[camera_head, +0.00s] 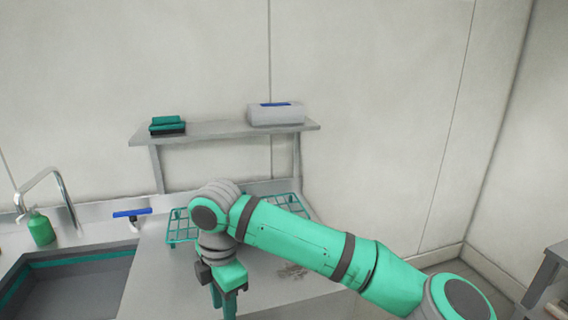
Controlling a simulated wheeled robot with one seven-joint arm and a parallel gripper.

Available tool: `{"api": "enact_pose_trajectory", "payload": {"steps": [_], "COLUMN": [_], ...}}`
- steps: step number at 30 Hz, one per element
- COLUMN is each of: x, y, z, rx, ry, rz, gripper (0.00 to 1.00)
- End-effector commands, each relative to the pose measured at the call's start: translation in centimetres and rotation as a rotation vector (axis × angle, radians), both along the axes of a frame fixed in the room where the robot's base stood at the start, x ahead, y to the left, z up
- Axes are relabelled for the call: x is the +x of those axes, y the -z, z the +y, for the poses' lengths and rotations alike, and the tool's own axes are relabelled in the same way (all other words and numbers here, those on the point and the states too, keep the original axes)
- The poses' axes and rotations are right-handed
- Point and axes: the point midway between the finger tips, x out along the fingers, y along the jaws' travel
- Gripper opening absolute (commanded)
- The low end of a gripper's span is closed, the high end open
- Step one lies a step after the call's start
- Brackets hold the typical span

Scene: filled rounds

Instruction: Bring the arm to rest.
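My arm, green and grey, reaches in from the lower right across the steel counter (175,285). It is bent at its far end, with the wrist turned down. My gripper (224,302) points down over the front part of the counter, near the bottom edge of the picture. Its green fingers show below a dark palm. Their tips are hard to make out, and I see no object between them. I cannot tell how far apart they are.
A green wire rack (181,228) stands behind my wrist, partly hidden. A shelf (215,131) holds a white box (276,115) and green-and-black pads (167,125). At left are a sink (70,285), faucet (62,184), green bottle (40,228) and blue-handled tool (132,213). A brownish stain (293,271) marks the counter.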

Motion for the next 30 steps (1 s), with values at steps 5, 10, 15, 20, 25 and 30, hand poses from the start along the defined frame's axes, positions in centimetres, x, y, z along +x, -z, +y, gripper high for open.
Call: {"api": "enact_pose_trajectory", "payload": {"steps": [5,10,15,20,25,30], "x": [0.0,0.0,-0.1,-0.3,-0.4,-0.3], "y": [0.8,1.5,2.2,2.4,1.9,1.0], "z": [2.3,4.9,8.6,13.2,17.3,20.1], "rx": [0.085,0.187,0.334,0.541,0.764,0.977], "ry": [0.004,0.014,0.038,0.089,0.17,0.275], "rz": [-0.009,-0.018,-0.024,-0.024,-0.014,0.006], "gripper": [0.32,0.32,0.32,0.32,0.32,0.32]}}
